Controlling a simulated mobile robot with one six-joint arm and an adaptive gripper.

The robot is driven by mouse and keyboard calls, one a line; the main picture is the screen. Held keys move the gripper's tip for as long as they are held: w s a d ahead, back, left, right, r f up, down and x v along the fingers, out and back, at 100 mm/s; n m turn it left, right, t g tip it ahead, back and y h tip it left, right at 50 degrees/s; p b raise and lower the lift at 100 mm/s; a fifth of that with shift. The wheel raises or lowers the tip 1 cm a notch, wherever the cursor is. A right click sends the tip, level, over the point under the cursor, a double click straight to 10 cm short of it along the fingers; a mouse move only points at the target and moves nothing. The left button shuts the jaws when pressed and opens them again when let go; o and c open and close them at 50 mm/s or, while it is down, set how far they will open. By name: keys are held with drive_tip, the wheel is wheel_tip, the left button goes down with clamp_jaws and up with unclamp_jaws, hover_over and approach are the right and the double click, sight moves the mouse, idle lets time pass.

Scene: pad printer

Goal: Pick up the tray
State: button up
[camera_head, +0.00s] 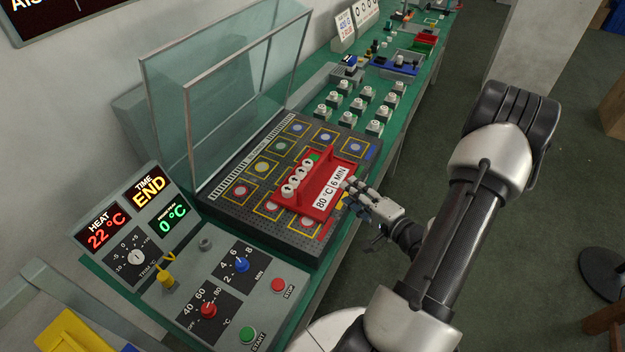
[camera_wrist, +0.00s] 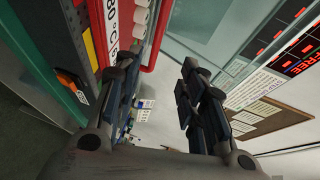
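The red tray (camera_head: 316,211) lies on the dark bed of the machine in the head view, with a label reading "80 °C 6 MIN" on its side and several white round parts in a row on it. My gripper (camera_head: 358,194) is at the tray's right side, close to the label; I cannot tell if it touches. In the wrist view the fingers (camera_wrist: 158,98) are apart with no object clearly held between them. Part of the tray's red edge or handle (camera_wrist: 158,40) shows just beyond the left finger.
The dark bed (camera_head: 240,212) has several colored, yellow-framed squares. An open clear lid (camera_head: 225,100) stands behind it. A control panel (camera_head: 225,290) with knobs and buttons is in front; its display (camera_head: 135,212) reads 22 °C, END, 0 °C. White parts on holders (camera_head: 360,105) stand farther back.

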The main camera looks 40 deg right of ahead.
sight(315, 169)
drive_tip(key=w+b, duration=0.1)
drive_tip(key=w, duration=0.2)
drive_tip(key=w+f, duration=0.1)
drive_tip(key=w, duration=0.3)
drive_tip(key=w+f+b, duration=0.1)
drive_tip(key=w, duration=0.3)
drive_tip(key=shift+w+d+b, duration=0.15)
drive_tip(key=shift+d+b, duration=0.1)
drive_tip(key=shift+b, duration=0.05)
drive_tip(key=w, duration=0.1)
drive_tip(key=w+f+b, duration=0.1)
drive_tip(key=w+a, duration=0.1)
drive_tip(key=w, duration=0.1)
drive_tip(key=shift+w+f+b, duration=0.1)
drive_tip(key=shift+f+b, duration=0.2)
drive_tip(key=shift+b, duration=0.05)
drive_tip(key=shift+w+d, duration=0.15)
drive_tip(key=shift+w, duration=0.25)
drive_tip(key=shift+c, duration=0.3)
clamp_jaws()
